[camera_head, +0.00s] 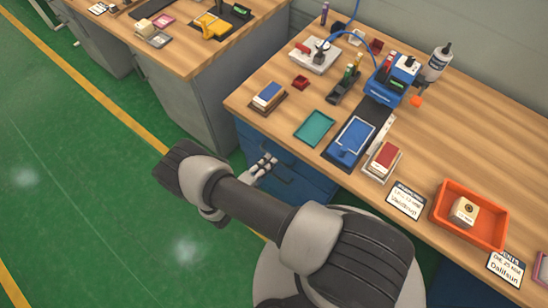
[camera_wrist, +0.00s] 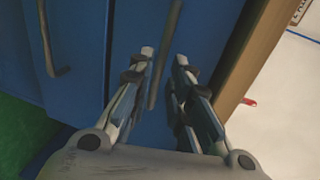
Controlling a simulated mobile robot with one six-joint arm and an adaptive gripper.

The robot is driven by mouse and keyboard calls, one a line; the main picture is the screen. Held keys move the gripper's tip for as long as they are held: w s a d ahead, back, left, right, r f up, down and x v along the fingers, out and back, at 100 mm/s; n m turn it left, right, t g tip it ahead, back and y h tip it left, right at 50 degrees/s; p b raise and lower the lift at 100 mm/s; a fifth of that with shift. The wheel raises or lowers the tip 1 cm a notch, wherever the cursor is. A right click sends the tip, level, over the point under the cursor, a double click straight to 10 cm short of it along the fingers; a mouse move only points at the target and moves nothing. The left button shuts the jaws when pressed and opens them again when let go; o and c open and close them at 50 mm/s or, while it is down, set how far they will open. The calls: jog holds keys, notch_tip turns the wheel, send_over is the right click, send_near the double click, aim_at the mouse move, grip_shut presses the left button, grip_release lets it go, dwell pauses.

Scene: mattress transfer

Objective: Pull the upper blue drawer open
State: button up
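The upper blue drawer (camera_wrist: 215,35) is the panel nearest the wooden table edge in the wrist view, and it looks closed. Its dark bar handle (camera_wrist: 172,38) runs between my two fingertips in that view. My gripper (camera_wrist: 165,54) is open, with one finger on each side of the handle's line; I cannot tell whether either finger touches it. The head view shows my gripper (camera_head: 264,164) in front of the blue drawer unit (camera_head: 310,182) under the table, with my arm hiding part of the unit.
A second handle (camera_wrist: 50,45) sits on the lower drawer. The wooden tabletop (camera_head: 470,130) overhangs the unit and carries a teal tray (camera_head: 314,129), a blue tray (camera_head: 352,140) and an orange bin (camera_head: 447,204). Green floor (camera_head: 80,190) is clear on the left.

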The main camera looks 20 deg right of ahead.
jog(key=shift+x, duration=2.15)
jog(key=shift+c, duration=0.2)
grip_shut()
